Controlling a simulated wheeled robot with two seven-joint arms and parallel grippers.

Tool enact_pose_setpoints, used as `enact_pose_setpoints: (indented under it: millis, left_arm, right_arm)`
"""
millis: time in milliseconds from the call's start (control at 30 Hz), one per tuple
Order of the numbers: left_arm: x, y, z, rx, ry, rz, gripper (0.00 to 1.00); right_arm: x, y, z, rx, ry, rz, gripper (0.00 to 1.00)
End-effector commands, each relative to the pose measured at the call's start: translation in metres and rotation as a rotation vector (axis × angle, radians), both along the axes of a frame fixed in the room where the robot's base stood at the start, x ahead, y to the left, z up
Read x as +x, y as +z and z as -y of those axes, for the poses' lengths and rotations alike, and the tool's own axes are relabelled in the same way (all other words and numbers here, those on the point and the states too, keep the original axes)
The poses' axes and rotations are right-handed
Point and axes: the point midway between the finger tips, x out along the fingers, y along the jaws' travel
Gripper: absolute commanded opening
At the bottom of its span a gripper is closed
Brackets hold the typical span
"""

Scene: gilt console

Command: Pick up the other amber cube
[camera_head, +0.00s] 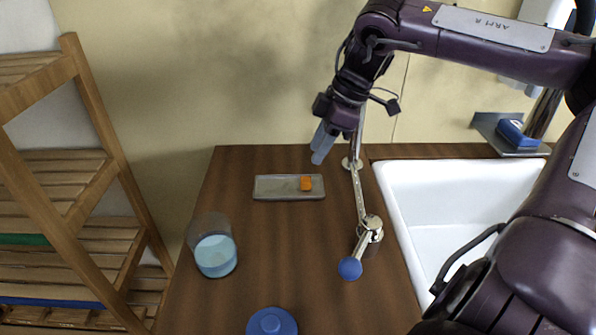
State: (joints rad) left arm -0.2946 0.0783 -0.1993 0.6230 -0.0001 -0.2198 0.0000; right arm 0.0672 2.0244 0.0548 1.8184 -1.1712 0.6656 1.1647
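One small amber cube (306,183) sits on a shallow grey tray (276,195), right of the tray's middle. The tray lies on the dark wooden counter. No second amber cube is visible. My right gripper (320,147) hangs down from the top right, above the back edge of the counter, a little behind and right of the cube and apart from it. Its grey fingers are seen close together from the side, so the gap between them cannot be judged. Nothing can be made out between them. My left gripper is out of view.
A metal fixture with a jointed arm and blue ball (350,268) stands right of the tray. A glass of light-blue content (215,255) and a round blue object (271,322) are nearer. A white basin (440,205) is right, a wooden shelf (95,110) left.

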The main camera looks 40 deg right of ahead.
Motion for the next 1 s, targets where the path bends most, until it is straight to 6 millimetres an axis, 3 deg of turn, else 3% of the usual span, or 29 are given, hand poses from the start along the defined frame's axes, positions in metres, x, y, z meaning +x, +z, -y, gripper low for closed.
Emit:
enact_pose_setpoints:
  millis: [233, 500, 833, 1000]
  left_arm:
    - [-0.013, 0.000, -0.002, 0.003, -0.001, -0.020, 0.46]
    - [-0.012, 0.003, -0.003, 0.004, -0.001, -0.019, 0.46]
    - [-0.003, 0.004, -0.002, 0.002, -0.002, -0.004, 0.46]
    - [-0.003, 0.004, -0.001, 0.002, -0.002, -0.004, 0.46]
  right_arm:
    - [0.005, -0.027, -0.009, 0.002, 0.002, -0.004, 0.33]
    - [0.010, -0.064, -0.019, 0.001, 0.001, -0.004, 0.33]
    - [0.013, -0.070, -0.022, 0.001, 0.000, 0.000, 0.33]
    - [0.013, -0.070, -0.022, 0.001, -0.001, -0.001, 0.12]
